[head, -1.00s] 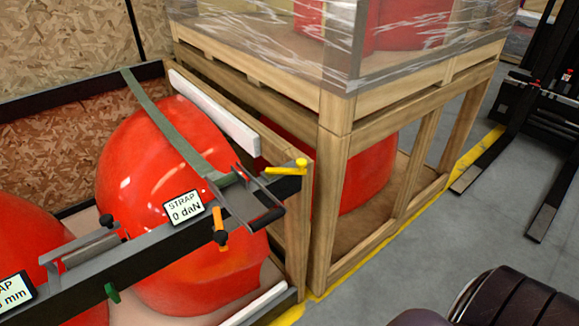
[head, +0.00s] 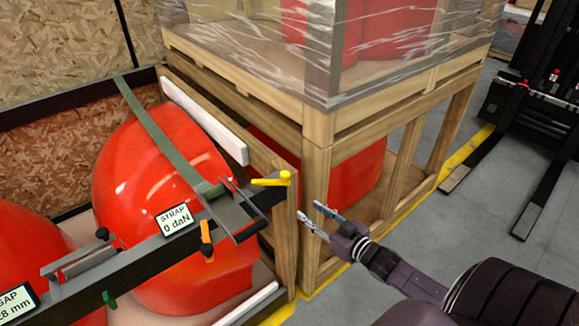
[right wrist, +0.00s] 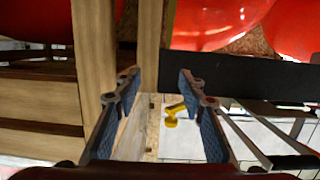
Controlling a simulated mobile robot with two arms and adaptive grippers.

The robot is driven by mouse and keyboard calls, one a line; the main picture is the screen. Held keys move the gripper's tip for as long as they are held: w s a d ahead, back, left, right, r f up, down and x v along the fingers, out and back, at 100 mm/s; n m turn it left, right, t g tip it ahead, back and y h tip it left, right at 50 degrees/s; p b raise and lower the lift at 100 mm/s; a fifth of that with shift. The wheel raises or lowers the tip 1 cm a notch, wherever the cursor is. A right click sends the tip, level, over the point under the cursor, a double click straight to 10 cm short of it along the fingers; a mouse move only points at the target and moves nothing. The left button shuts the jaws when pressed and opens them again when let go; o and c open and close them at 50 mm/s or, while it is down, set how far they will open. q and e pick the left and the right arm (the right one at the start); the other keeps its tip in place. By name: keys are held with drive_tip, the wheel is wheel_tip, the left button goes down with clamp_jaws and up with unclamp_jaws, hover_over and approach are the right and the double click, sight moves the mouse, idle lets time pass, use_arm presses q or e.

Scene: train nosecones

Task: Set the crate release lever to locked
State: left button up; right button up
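A yellow lever (head: 270,181) sits at the right end of the dark crate bar (head: 130,262), lying roughly level along the bar's end; no label on it is readable. An orange lever (head: 206,240) hangs from the bar's front, and a small green tab (head: 109,299) is farther left. Which one is the crate release lever is not marked. My right gripper (head: 316,213) is open and empty, right of the yellow lever and apart from it. In the right wrist view the yellow lever (right wrist: 171,117) shows between the open fingers, beyond them. My left gripper is not in view.
A strap ratchet (head: 236,213) with a green strap (head: 150,125) sits just left of the yellow lever, over a red nosecone (head: 140,185). A wooden crate frame (head: 318,165) stands close behind my right gripper. Grey floor (head: 415,225) is open at right.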

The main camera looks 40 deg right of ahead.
sight(288, 176)
wheel_tip(288, 176, up, 11)
drive_tip(key=w+a+n+t+y, duration=0.1)
drive_tip(key=a+t+y, duration=0.1)
drive_tip(key=shift+w+a+f+p, duration=0.1)
drive_tip(key=shift+w+a+p, duration=0.2)
drive_tip(key=shift+w, duration=1.05)
drive_tip(key=shift+w+a+r+p, duration=0.1)
drive_tip(key=shift+w+a+p, duration=0.15)
drive_tip(key=shift+w, duration=1.05)
drive_tip(key=shift+w+a+f+p, duration=0.1)
drive_tip(key=shift+w+a+p, duration=0.2)
drive_tip(key=shift+w, duration=1.05)
clamp_jaws()
